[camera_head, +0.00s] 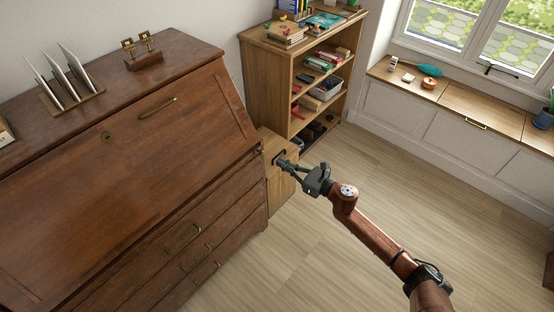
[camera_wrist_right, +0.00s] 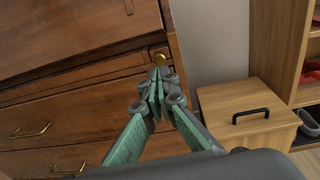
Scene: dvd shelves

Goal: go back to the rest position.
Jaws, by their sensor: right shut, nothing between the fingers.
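My right gripper (camera_head: 283,163) is shut and empty in the head view, in front of the light wood box beside the dark desk. I cannot tell whether the tips touch the knob. My left gripper does not show in either view.
The dark wooden desk (camera_head: 130,150) has a closed slanted front and drawers. A light wood box with a black handle (camera_wrist_right: 250,116) stands right of it, near an open shelf (camera_head: 270,85). A window bench (camera_head: 480,108) lines the far wall. The wooden floor (camera_head: 400,180) is mostly clear.

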